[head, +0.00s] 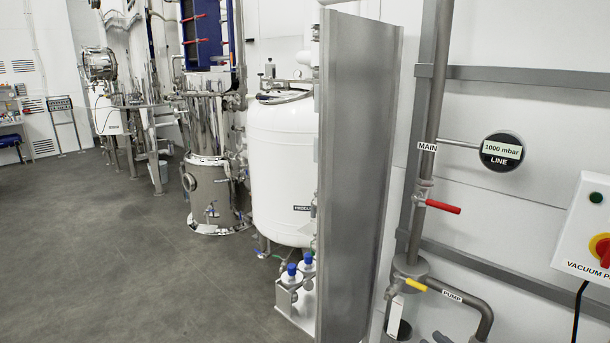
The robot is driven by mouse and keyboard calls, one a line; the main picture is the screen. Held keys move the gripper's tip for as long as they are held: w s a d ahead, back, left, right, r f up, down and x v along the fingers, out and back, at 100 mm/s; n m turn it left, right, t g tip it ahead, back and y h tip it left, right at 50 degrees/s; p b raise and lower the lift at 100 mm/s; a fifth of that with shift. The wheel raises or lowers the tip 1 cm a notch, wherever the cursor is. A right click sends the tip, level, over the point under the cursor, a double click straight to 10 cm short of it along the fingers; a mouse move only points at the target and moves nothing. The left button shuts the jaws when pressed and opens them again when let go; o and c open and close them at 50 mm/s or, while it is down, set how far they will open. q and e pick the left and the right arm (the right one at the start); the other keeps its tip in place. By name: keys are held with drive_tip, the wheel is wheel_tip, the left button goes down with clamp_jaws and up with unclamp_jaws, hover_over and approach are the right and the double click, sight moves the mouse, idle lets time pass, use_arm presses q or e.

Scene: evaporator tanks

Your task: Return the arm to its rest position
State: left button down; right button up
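Neither of my arms nor either gripper shows in the head view, so whether they are open or shut is hidden. On the right wall is a vertical grey pipe labelled MAIN (426,147) with a red valve handle (442,207). Below it, a yellow valve handle (415,284) sits by a pipe labelled PUMP (470,301). A round gauge (502,151) reads 1000 mbar, LINE. A white vacuum pump switch box (589,230) with a red and yellow knob and a green button is at the right edge.
A tall grey metal panel (357,170) stands in the middle, partly hiding a white tank (280,165). A shiny steel vessel (208,150) and more equipment (100,66) stand farther left. The dark floor (120,255) at left is clear.

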drive_tip(key=s+a+f+m+g+h, duration=0.4)
drive_tip(key=a+f, duration=0.3)
drive_tip(key=f, duration=0.4)
drive_tip(key=s+a+f+m+g+h, duration=0.1)
drive_tip(key=s+a+f+m+g, duration=0.3)
drive_tip(key=a+f, duration=0.55)
drive_tip(key=s+a+f+g, duration=0.2)
drive_tip(key=s, duration=0.5)
drive_tip(key=s+a+f+g, duration=0.2)
drive_tip(key=s+a+f, duration=0.1)
drive_tip(key=s, duration=0.5)
drive_tip(key=s+a+f+g, duration=0.2)
drive_tip(key=s+a+g, duration=0.1)
drive_tip(key=s, duration=0.5)
drive_tip(key=shift+f+b, duration=0.25)
drive_tip(key=shift+b, duration=0.2)
drive_tip(key=shift+s, duration=0.1)
